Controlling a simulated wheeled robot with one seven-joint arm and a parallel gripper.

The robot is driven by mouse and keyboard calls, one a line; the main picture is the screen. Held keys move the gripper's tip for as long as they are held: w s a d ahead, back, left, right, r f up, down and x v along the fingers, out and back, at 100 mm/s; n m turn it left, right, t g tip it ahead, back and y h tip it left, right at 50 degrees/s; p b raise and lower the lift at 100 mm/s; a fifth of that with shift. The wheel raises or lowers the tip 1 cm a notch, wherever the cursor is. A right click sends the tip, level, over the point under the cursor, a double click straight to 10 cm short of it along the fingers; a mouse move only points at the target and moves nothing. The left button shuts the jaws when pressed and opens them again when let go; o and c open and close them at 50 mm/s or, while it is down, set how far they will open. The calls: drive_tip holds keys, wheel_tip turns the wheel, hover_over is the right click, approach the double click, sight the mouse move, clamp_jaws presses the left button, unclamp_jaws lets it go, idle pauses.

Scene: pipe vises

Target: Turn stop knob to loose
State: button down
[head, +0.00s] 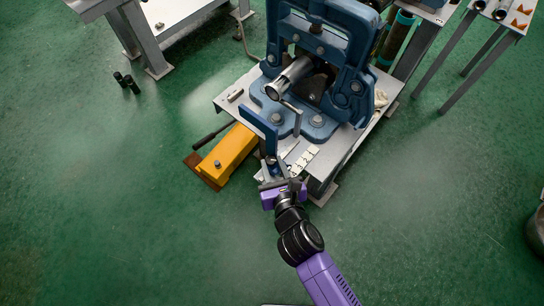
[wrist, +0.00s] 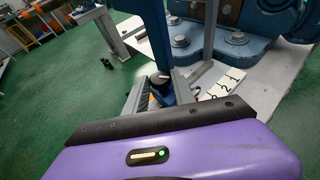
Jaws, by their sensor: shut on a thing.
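The pipe vise (head: 318,60) is a heavy blue frame bolted to a metal table, with a shiny pipe (head: 289,77) in it. A flat blue upright bar (head: 259,129) stands at the table's front edge; it also shows in the wrist view (wrist: 157,35). The stop knob (wrist: 160,80) is a small dark round-topped piece on a blue base, low by the bar. My gripper (head: 272,170) reaches it from the front, and its fingers (wrist: 166,94) are closed around the knob. The knob's lower part is hidden, and its marking is too small to read.
White number plates (wrist: 224,86) lie right of the knob on the metal table (head: 346,150). A yellow beam (head: 230,152) juts out at the left with a dark rod beside it. Blue bolted feet stand close behind. The green floor in front is clear.

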drive_tip(key=shift+d+n+y+p, duration=0.15)
drive_tip(key=shift+n+y+p, duration=0.35)
drive_tip(key=shift+p, duration=1.55)
drive_tip(key=c, duration=1.1)
unclamp_jaws()
drive_tip(key=v, duration=0.7)
drive_tip(key=shift+s+d+r, duration=0.15)
drive_tip(key=shift+s+r, duration=0.1)
drive_tip(key=shift+o, duration=0.2)
